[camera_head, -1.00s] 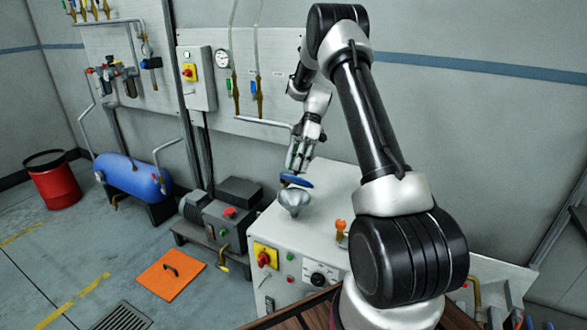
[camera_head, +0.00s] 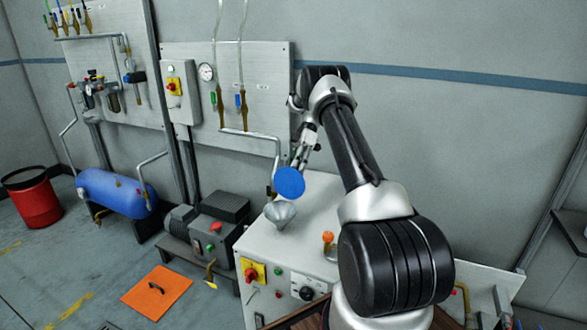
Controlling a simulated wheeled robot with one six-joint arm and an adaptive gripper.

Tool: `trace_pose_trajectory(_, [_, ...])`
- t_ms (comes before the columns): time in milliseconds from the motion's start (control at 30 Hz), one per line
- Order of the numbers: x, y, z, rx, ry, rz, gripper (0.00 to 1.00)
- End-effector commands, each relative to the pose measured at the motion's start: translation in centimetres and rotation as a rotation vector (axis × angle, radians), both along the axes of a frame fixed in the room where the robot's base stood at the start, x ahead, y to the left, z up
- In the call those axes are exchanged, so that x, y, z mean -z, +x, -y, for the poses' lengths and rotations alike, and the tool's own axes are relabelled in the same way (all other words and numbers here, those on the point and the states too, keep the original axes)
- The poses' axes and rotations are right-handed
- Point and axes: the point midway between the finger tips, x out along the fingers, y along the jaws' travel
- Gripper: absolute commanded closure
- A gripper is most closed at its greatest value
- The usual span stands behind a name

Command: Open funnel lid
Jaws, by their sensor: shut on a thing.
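The funnel (camera_head: 280,213) is a grey metal cone on top of the white cabinet. Its blue round lid (camera_head: 289,183) stands tilted up steeply above the funnel, its flat face toward the camera. My gripper (camera_head: 303,163) is behind and above the lid, shut on it. The fingertips are partly hidden by the lid, so the exact grip point cannot be seen. Whether the lid's hinge touches the funnel rim is too small to tell.
The white cabinet (camera_head: 318,200) has an orange-topped knob (camera_head: 327,238) right of the funnel and a red-yellow switch (camera_head: 252,271) on its front. A wall panel with a pipe (camera_head: 262,136) stands close behind my gripper. A motor unit (camera_head: 215,222) is to the left.

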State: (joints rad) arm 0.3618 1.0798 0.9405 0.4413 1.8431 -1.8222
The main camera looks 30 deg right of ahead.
Motion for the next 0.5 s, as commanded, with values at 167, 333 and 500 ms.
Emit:
trace_pose_trajectory(167, [1.99, 0.02, 0.2, 0.002, 0.046, -0.05, 1.0])
trace_pose_trajectory(333, [2.11, 0.11, 0.26, 0.001, 0.069, -0.067, 1.0])
trace_pose_trajectory(500, [2.12, 0.15, 0.22, 0.0, 0.075, -0.071, 1.0])
